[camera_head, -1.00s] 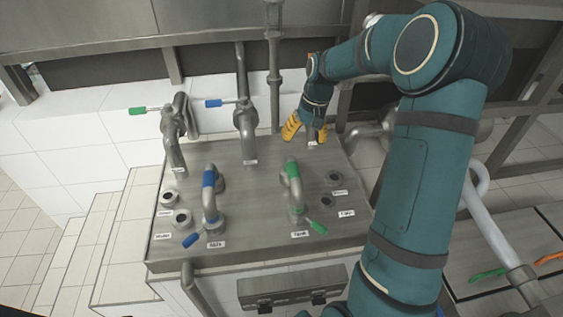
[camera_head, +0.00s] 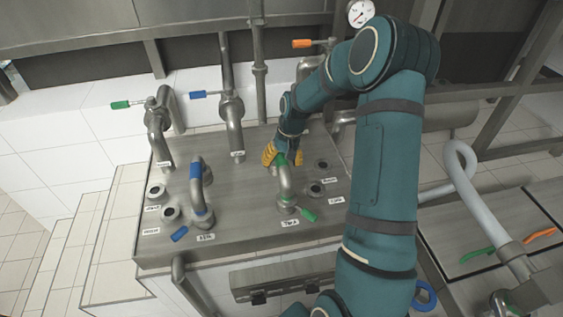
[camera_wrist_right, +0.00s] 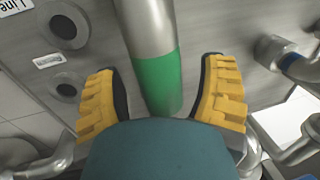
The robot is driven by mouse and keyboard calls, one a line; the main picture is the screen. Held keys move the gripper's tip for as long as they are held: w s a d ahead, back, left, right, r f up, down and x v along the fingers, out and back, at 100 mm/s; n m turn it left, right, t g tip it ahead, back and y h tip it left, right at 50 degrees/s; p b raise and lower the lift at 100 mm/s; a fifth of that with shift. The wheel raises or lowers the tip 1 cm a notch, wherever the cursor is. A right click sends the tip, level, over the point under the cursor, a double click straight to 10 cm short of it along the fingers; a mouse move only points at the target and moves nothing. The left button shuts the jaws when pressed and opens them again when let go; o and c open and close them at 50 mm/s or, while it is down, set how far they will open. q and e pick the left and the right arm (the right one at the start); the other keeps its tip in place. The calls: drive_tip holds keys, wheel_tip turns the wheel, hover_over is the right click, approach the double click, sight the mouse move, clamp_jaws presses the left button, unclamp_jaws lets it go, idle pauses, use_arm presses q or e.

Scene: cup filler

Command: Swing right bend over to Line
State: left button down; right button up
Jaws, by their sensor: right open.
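The right bend (camera_head: 286,183) is a steel pipe elbow with a green band, standing on the steel panel (camera_head: 245,222). A green handle (camera_head: 309,215) sits at its base. My right gripper (camera_head: 283,158) has yellow fingers at the bend's far, upper end. In the right wrist view the gripper (camera_wrist_right: 160,88) is open, with one finger on each side of the green band (camera_wrist_right: 158,82); gaps show on both sides. The "Line" label (camera_wrist_right: 17,6) is at the top left there, near a dark round port (camera_wrist_right: 66,27). My left gripper is not in view.
A second bend (camera_head: 197,185) with a blue band stands to the left, near two round ports (camera_head: 156,191). Valve pipes with green (camera_head: 121,105), blue (camera_head: 198,94) and orange (camera_head: 302,43) handles rise behind. A thick pipe (camera_head: 462,165) stands at the right.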

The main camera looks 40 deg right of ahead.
drive_tip(key=shift+f, duration=0.1)
clamp_jaws()
drive_tip(key=shift+d, duration=0.1)
drive_tip(key=shift+s+d+n+g+p, duration=0.15)
drive_tip(key=shift+d+n+g+p, duration=0.15)
drive_tip(key=shift+d+n, duration=0.8)
drive_tip(key=shift+s+d+n+g+p, duration=0.25)
drive_tip(key=shift+d+n, duration=0.35)
drive_tip(key=shift+n, duration=0.95)
drive_tip(key=shift+d+n+g+p, duration=0.15)
drive_tip(key=shift+d+n+p, duration=0.2)
drive_tip(key=shift+d+n, duration=0.75)
drive_tip(key=shift+a+n, duration=0.2)
drive_tip(key=shift+n, duration=0.05)
